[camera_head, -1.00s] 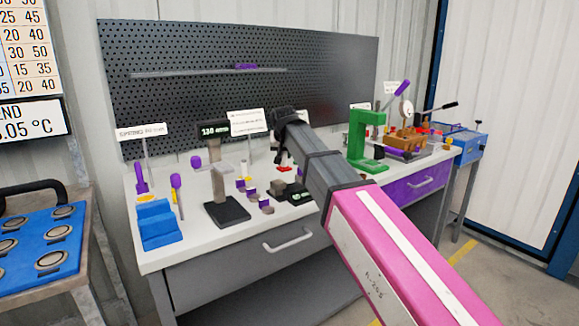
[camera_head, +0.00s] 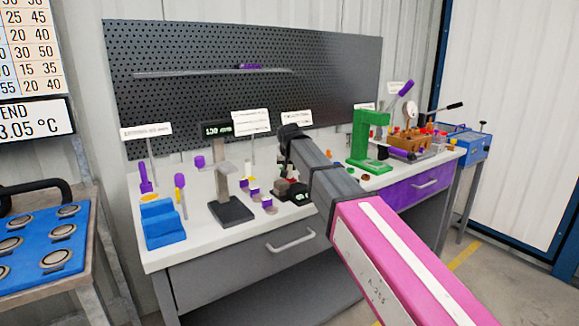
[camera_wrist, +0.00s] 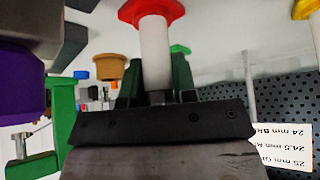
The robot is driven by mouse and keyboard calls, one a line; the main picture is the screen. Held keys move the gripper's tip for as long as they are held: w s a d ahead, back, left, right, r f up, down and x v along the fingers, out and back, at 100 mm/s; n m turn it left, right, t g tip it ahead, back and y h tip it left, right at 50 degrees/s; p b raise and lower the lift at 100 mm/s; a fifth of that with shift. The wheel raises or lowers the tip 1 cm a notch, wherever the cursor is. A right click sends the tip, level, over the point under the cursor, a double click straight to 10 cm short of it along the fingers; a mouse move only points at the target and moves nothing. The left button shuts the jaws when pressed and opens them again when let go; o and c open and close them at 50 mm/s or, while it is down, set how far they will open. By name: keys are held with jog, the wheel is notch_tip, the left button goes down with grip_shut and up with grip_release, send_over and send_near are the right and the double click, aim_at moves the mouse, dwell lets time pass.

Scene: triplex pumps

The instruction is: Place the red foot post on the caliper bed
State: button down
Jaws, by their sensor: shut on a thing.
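In the wrist view, a white post with a red flanged foot (camera_wrist: 153,45) is held in my gripper (camera_wrist: 157,88), between its dark fingers. In the head view my gripper (camera_head: 284,160) is low over the bench, behind and left of my forearm. Below and slightly right of it is a small black device with a green readout (camera_head: 300,197), which looks like the caliper. Grey and reddish pieces show at its back. The held post is not clear in the head view, and I cannot tell whether it touches the bed.
Left of the caliper are small purple-and-grey blocks (camera_head: 253,190), a black-based scale (camera_head: 232,209) and a blue stepped block (camera_head: 161,224). A green press (camera_head: 368,140) stands to the right. In the wrist view a purple cylinder (camera_wrist: 20,88) and a yellow-flanged post (camera_wrist: 306,10) are near.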

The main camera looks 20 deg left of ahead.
jog(key=shift+f, duration=0.15)
jog(key=c, duration=0.9)
grip_release()
